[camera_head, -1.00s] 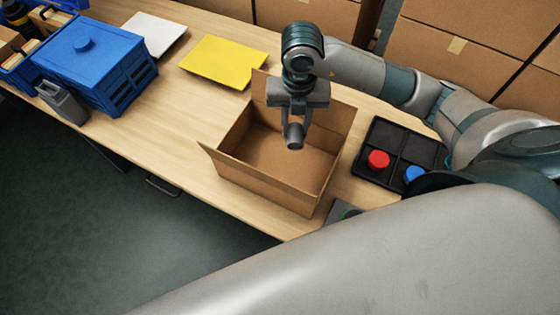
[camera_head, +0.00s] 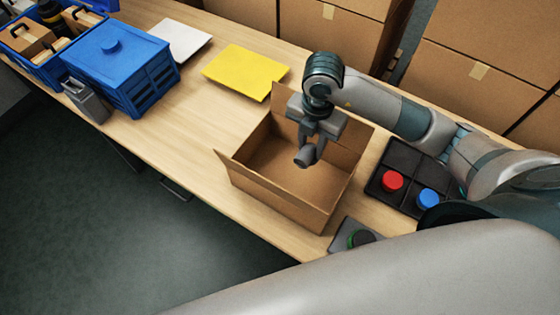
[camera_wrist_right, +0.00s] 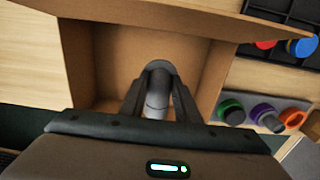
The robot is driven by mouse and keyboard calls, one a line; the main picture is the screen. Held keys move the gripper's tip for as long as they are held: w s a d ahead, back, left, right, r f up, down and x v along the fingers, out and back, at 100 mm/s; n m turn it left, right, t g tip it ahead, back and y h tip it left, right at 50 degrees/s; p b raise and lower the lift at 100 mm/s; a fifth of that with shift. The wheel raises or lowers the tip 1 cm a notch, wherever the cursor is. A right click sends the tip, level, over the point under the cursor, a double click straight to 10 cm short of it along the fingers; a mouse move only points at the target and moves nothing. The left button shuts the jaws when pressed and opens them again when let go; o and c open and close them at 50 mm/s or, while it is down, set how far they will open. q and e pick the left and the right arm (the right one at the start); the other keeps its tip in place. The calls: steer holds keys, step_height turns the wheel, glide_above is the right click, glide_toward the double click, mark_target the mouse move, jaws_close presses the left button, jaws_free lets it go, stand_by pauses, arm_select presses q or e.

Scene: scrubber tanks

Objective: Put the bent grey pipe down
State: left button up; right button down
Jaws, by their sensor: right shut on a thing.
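The bent grey pipe (camera_head: 307,157) is held in my right gripper (camera_head: 310,146), above the open cardboard box (camera_head: 262,188). In the right wrist view the grey pipe (camera_wrist_right: 157,85) sits between the two dark fingers of the right gripper (camera_wrist_right: 158,100), which are shut on it. Beyond it lies the bare floor of the cardboard box (camera_wrist_right: 112,50). I cannot tell how far the pipe is above the box floor. Much of the pipe is hidden by the fingers. My left gripper is not in view.
A black divided tray (camera_head: 400,160) with a red-capped (camera_head: 392,181) and a blue-capped thing (camera_head: 428,198) stands right of the box. A grey holder (camera_head: 345,232) is near the front edge. A yellow sheet (camera_head: 246,70) and a blue crate (camera_head: 125,65) lie left. The wood between is clear.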

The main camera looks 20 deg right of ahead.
steer(key=w+a+f+p, duration=0.2)
steer(key=w+a+f, duration=0.3)
steer(key=a, duration=0.3)
steer(key=shift+w+a+f+p, duration=0.25)
steer(key=shift+w+f+p, duration=0.1)
steer(key=shift+f, duration=0.2)
steer(key=shift+s+f+p, duration=0.1)
steer(key=shift+f+p, duration=0.6)
steer(key=shift+f, duration=1.3)
steer(key=shift+f, duration=0.2)
steer(key=c, duration=1.4)
jaws_free()
steer(key=shift+o, duration=0.2)
steer(key=shift+r, duration=0.2)
